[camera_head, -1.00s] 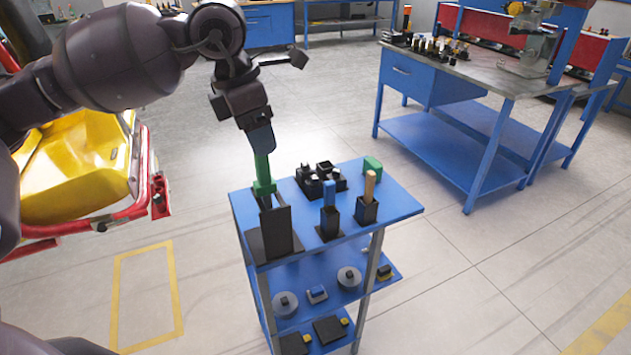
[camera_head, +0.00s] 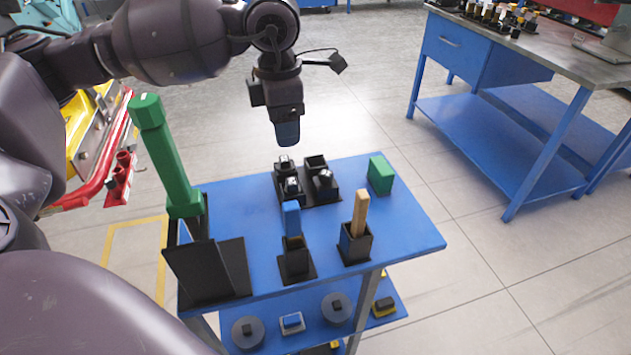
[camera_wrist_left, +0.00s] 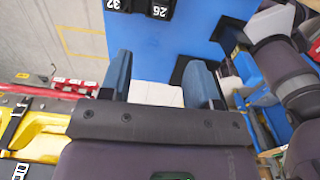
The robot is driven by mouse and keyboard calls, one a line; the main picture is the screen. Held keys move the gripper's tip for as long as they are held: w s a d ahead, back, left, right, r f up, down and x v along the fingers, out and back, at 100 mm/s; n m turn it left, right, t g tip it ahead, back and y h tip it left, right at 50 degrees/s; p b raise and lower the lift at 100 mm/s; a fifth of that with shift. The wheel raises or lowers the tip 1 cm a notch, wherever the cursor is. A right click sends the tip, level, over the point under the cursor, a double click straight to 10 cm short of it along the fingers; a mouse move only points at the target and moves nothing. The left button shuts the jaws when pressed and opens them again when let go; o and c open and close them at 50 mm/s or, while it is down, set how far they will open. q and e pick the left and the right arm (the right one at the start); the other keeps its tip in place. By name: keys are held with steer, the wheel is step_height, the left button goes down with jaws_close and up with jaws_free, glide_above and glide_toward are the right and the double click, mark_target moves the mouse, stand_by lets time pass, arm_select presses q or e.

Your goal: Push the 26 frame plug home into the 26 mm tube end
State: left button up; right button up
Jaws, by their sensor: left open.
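My left gripper (camera_head: 288,134) hangs above the back of the blue cart top, open and empty, fingers pointing down. Its two blue fingers (camera_wrist_left: 160,78) are spread apart in the left wrist view. Below it in the head view is a black tray (camera_head: 322,196) with several compartments holding small dark and silvery plugs. Black labels read "32" and "26" (camera_wrist_left: 158,12) at the top of the left wrist view. I cannot tell which plug is the 26 one. No tube end is clearly marked 26 mm.
A tall green-handled tool (camera_head: 168,155) stands in a black holder at the cart's left. Blue (camera_head: 292,220) and wooden (camera_head: 361,212) handles stand in black holders in front. A green block (camera_head: 380,175) is at right. A red-and-yellow vehicle (camera_head: 100,150) is at left.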

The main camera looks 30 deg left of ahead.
mark_target(292, 181)
arm_select(q)
steer(key=f, duration=0.2)
steer(key=w+f, duration=0.1)
steer(key=f, duration=0.1)
steer(key=shift+w+b, duration=0.2)
steer(key=shift+b, duration=0.15)
step_height(292, 181, down, 4)
steer(key=shift+r+b, duration=0.15)
steer(key=shift+b, duration=0.15)
steer(key=shift+s+f, duration=0.1)
steer(key=shift+f, duration=0.55)
step_height(292, 181, down, 4)
steer(key=shift+s+f+b, duration=0.15)
steer(key=shift+b, duration=0.4)
steer(key=shift+f, duration=0.15)
arm_select(e)
steer(key=f, duration=0.1)
steer(key=w+f, duration=0.1)
steer(key=shift+f, duration=0.3)
arm_select(q)
steer(key=shift+c, duration=1)
steer(key=c, duration=0.8)
arm_select(e)
steer(key=shift+s+f, duration=0.15)
